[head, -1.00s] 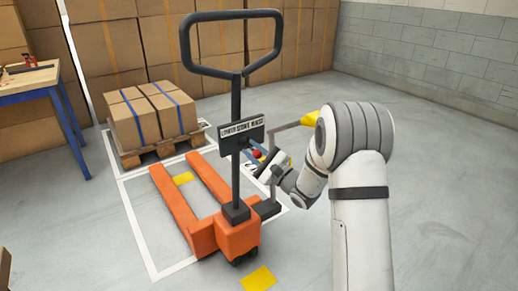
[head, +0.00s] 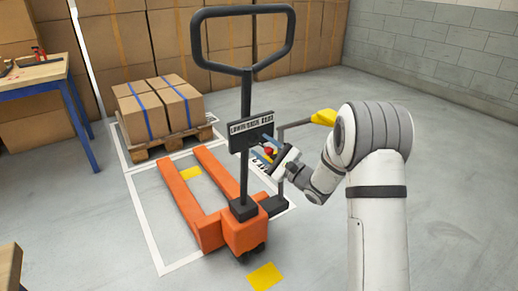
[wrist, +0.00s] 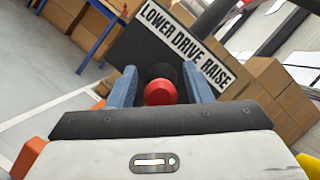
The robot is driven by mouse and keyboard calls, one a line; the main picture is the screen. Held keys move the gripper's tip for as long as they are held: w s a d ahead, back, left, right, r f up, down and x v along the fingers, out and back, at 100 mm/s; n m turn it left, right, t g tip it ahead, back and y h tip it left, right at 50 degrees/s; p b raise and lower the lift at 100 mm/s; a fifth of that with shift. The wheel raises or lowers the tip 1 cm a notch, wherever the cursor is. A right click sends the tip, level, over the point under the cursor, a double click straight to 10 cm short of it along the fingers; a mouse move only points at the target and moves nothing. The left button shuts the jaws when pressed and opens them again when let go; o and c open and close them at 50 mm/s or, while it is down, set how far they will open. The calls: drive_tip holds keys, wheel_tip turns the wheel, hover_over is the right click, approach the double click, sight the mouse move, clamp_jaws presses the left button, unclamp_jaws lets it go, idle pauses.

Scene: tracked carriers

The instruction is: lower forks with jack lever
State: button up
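The orange pallet jack (head: 246,232) stands with its forks (head: 180,195) low over the floor, pointing at the loaded pallet. Its black upright handle carries a dark plate (head: 240,138) marked LOWER, DRIVE, RAISE, which also shows in the wrist view (wrist: 190,45). The jack lever ends in a red knob (head: 268,151). My gripper (head: 267,153) is at this knob. In the wrist view the red knob (wrist: 160,91) lies between my two blue fingers (wrist: 160,86), with a visible gap on each side. The gripper is open around it.
A pallet (head: 170,143) with strapped cartons (head: 160,108) stands in a white floor outline beyond the forks. A blue-legged bench (head: 35,75) is at the left. A yellow-ended bar (head: 323,117) stands right of the handle. The floor at the right is clear.

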drive_tip(key=p+v, duration=0.2)
drive_tip(key=v, duration=0.5)
drive_tip(key=shift+s+d, duration=0.15)
drive_tip(key=shift+d, duration=0.05)
drive_tip(key=shift+s+d+f, duration=0.1)
drive_tip(key=shift+d, duration=0.05)
